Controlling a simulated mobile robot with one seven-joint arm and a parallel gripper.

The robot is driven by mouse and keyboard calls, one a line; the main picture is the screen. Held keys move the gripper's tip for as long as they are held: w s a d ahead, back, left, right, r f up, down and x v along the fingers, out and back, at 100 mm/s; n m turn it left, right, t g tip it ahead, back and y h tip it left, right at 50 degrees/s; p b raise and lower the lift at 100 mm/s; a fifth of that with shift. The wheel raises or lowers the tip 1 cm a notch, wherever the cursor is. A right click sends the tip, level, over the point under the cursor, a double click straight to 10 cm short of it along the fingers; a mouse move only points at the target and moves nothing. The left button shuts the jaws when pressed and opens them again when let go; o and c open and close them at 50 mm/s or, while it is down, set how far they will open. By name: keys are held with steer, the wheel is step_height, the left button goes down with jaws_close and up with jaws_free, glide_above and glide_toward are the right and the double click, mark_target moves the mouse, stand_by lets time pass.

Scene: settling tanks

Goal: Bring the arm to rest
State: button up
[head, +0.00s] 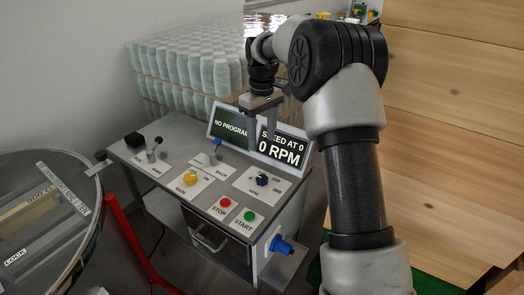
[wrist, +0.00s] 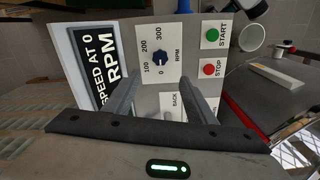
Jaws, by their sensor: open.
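My gripper (head: 262,135) hangs over the back of a grey control console (head: 170,185), in front of its two screens. Its two fingers are apart with nothing between them, and they also show in the wrist view (wrist: 163,85). My arm reaches up on the right of the head view and bends over toward the console. In the wrist view, the dark blue speed knob (wrist: 160,58) on its RPM plate lies beyond the fingertips. The gripper appears clear of the knob. The right screen (head: 281,148) reads "SPEED AT 0" and "0 RPM".
The console carries a yellow knob (head: 190,178), a blue-topped lever (head: 217,146), a black-topped lever (head: 154,148), a red stop button (head: 225,202) and a green start button (head: 249,216). A round tank (head: 40,215) stands left, wooden boards (head: 450,130) right, stacked pale containers (head: 190,65) behind.

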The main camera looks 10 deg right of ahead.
steer(key=shift+r, duration=1.05)
steer(key=s+r+m+t+p, duration=0.3)
steer(key=s+r+p, duration=0.1)
steer(key=s+r, duration=1.25)
steer(key=s+m+t+p, duration=0.2)
steer(key=s+m+p, duration=0.1)
steer(key=s, duration=1.5)
steer(key=shift+s+r+m+t, duration=0.2)
steer(key=shift+s+m+t, duration=0.05)
steer(key=shift+m+t, duration=0.05)
